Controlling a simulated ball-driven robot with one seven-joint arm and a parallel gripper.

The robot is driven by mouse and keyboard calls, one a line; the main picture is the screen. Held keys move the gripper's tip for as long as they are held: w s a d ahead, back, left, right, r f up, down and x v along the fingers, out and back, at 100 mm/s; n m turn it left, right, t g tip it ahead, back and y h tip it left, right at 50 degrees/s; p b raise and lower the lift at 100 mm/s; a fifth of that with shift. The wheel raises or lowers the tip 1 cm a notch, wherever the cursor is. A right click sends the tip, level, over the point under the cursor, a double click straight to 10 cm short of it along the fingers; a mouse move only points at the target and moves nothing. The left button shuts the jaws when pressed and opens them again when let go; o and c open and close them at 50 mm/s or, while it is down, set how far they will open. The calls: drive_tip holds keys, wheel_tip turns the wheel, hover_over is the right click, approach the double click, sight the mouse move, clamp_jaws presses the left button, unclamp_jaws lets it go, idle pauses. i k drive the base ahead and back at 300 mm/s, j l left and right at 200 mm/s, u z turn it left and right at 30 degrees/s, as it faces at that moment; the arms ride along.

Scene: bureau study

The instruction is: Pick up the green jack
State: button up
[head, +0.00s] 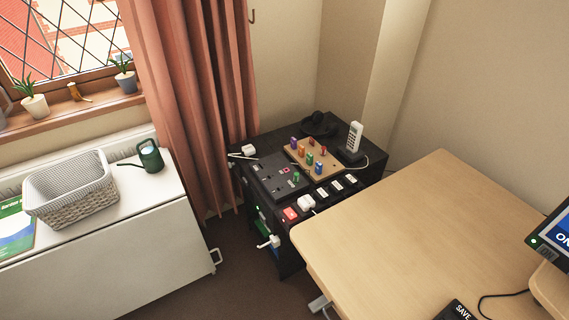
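A small green jack (310,158) stands among several coloured jacks on a tan board (331,174) on top of the black cabinet. Purple and orange pieces stand behind it and a blue jack (319,167) stands in front. Another small green piece (296,177) shows on the dark panel (268,180) to the left; at this size I cannot tell just what it is. My gripper is not in view.
A white cordless phone (355,138) and dark headphones (319,125) are behind the board. A wooden desk (420,230) stands close on the right, a white table with a basket (72,190) on the left. Floor shows between.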

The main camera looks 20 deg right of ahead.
sight(296, 179)
drive_tip(key=i+j, duration=0.35)
drive_tip(key=i, duration=0.2)
drive_tip(key=i+j+z, duration=0.1)
drive_tip(key=i+j, duration=0.25)
drive_tip(key=i, duration=0.2)
drive_tip(key=i+j, duration=0.4)
drive_tip(key=i, duration=0.15)
